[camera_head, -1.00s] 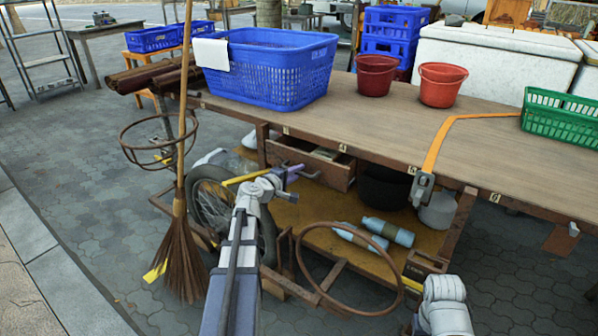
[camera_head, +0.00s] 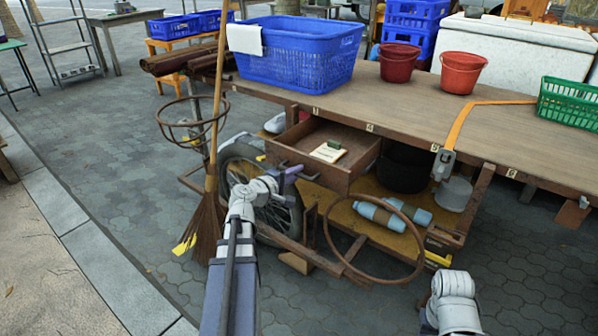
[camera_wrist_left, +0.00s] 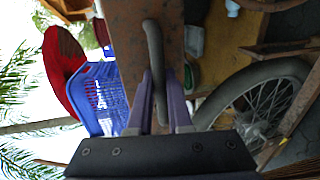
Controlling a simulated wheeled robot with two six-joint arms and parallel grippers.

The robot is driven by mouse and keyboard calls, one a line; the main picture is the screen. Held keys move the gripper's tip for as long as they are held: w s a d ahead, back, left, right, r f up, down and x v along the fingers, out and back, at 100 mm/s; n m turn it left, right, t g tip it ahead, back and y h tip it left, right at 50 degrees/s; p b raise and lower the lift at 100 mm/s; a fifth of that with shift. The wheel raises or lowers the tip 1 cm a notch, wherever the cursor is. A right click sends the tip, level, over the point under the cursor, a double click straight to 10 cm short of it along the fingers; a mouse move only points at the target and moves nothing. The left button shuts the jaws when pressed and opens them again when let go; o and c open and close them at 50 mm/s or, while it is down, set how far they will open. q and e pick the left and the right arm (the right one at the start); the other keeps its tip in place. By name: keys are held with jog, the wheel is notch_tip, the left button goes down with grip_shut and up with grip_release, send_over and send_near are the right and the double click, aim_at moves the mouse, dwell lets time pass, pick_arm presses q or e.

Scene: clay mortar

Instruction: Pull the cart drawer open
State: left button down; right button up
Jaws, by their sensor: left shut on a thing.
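The wooden cart drawer (camera_head: 318,176) sticks out from under the front of the cart's tabletop (camera_head: 380,108). Its inside shows, with a pale booklet (camera_head: 328,152) and a small green item lying in it. My left gripper (camera_head: 290,174) is at the drawer's front face. In the left wrist view its purple fingers (camera_wrist_left: 160,100) are shut on the dark curved drawer handle (camera_wrist_left: 153,45). The handle is mostly hidden in the head view. My right arm shows only as a link at the bottom right; its gripper is out of view.
A large blue basket (camera_head: 293,60), two red buckets (camera_head: 400,63) and a green basket (camera_head: 570,106) stand on the tabletop. A broom (camera_head: 205,225) leans at the cart's left.

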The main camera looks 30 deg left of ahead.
pick_arm(q)
jog(key=c, duration=0.9)
grip_release()
jog(key=shift+o, duration=0.2)
jog(key=p+v, duration=0.1)
jog(key=v, duration=0.6)
jog(key=shift+s+p, duration=0.3)
jog(key=shift+s, duration=0.1)
jog(key=shift+r, duration=0.1)
